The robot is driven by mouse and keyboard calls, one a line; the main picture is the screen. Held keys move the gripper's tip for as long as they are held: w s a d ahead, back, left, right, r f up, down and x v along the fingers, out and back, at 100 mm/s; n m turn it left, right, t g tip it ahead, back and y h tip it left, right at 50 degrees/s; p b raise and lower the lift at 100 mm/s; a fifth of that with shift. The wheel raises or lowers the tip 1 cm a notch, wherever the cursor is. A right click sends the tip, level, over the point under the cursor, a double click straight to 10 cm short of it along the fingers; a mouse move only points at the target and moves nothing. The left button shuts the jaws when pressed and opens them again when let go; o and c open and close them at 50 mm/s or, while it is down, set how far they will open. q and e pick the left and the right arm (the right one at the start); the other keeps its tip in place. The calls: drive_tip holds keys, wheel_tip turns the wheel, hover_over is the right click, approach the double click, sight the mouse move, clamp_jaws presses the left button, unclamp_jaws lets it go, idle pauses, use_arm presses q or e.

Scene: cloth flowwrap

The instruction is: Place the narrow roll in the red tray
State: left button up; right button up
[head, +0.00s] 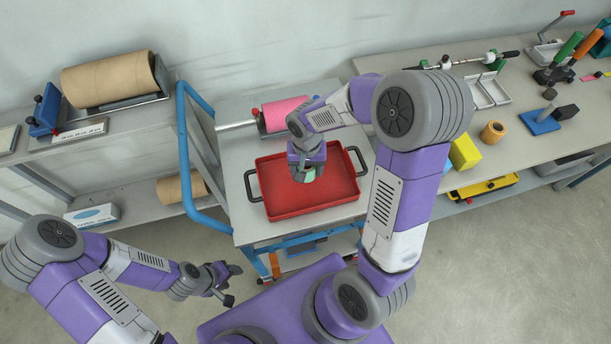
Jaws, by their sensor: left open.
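The red tray (335,203) with black handles lies on the top of a blue-framed cart. My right gripper (305,174) points down over the tray's inside. A small pale green patch (309,175) shows at its fingers; I cannot tell whether it is held, or what it is. My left gripper (229,284) is open and empty, in front of the cart at lower left. A pink roll (284,114) sits on a metal rod behind the tray, partly hidden by my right arm. I cannot tell for certain which thing is the narrow roll.
A large brown roll (108,80) rests on the left shelf, another brown roll (181,188) below. A blue cart handle (184,150) rises left of the tray. The right bench holds a yellow block (464,153), a small brown ring (493,132) and tools.

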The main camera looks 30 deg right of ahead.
drive_tip(key=shift+f+b, duration=0.6)
drive_tip(key=shift+f, duration=1.35)
drive_tip(key=shift+f, duration=0.15)
drive_tip(key=o, duration=1.1)
drive_tip(key=shift+c, duration=0.2)
drive_tip(key=shift+r, duration=0.3)
wheel_tip(320, 180, up, 12)
drive_tip(key=p, duration=0.4)
